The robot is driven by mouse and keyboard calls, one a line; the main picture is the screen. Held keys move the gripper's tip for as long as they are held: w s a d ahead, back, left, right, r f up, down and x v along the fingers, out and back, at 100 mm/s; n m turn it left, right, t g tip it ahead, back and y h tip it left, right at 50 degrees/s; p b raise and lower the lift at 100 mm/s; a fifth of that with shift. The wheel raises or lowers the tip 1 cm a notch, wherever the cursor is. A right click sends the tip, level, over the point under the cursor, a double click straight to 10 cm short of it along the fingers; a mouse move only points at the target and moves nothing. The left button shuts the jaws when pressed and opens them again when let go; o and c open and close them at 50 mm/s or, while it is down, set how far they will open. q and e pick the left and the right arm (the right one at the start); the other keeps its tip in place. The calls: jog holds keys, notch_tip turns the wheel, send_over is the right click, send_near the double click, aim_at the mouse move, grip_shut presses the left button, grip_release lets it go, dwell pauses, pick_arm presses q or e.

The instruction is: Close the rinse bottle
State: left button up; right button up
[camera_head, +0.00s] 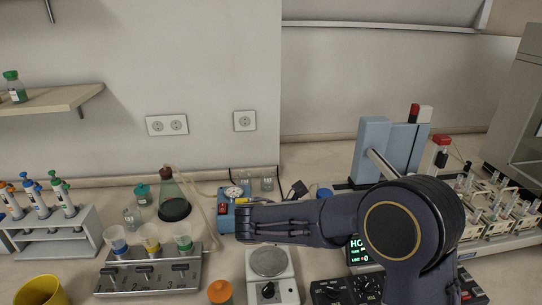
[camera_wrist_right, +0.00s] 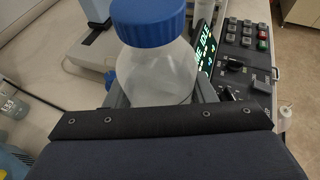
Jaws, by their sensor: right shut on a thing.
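The rinse bottle (camera_wrist_right: 158,75) is a clear bottle, upright in the right wrist view, with a blue cap (camera_wrist_right: 148,20) on top of its neck. I cannot tell whether the cap is screwed tight. My right gripper (camera_wrist_right: 163,93) is shut on the bottle's body, one grey finger on each side. In the head view only the blue cap (camera_head: 324,192) shows, just behind my right arm. My arm hides the bottle's body and the gripper's fingers there. My left gripper is in neither view.
A lit display (camera_head: 358,250) and a control panel (camera_wrist_right: 245,50) stand close right of the bottle. A blue-grey column (camera_head: 372,150) and sample racks (camera_head: 495,205) are behind and right. A blue pump (camera_head: 227,210), a scale (camera_head: 268,262) and a funnel rack (camera_head: 150,278) stand left.

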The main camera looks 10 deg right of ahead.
jog(key=shift+w+d+n+t, duration=0.3)
jog(key=shift+d+t, duration=0.05)
jog(key=shift+t, duration=0.05)
jog(key=f+n+t+y, duration=0.1)
jog(key=n, duration=0.1)
jog(key=w+f+n+t+y, duration=0.1)
jog(key=t, duration=0.1)
jog(key=f+n+t+y, duration=0.1)
jog(key=n+y, duration=0.1)
jog(key=shift+w+d+n+t, duration=0.1)
jog(key=shift+w+n+t, duration=0.2)
jog(key=shift+t, duration=0.1)
jog(key=s+a+f+n+t+y, duration=0.2)
jog(key=a+f+n+y, duration=0.1)
jog(key=f+n+y, duration=0.1)
jog(key=shift+s+a+f+t+y, duration=0.3)
jog(key=shift+f+y, duration=0.05)
jog(key=shift+y, duration=0.05)
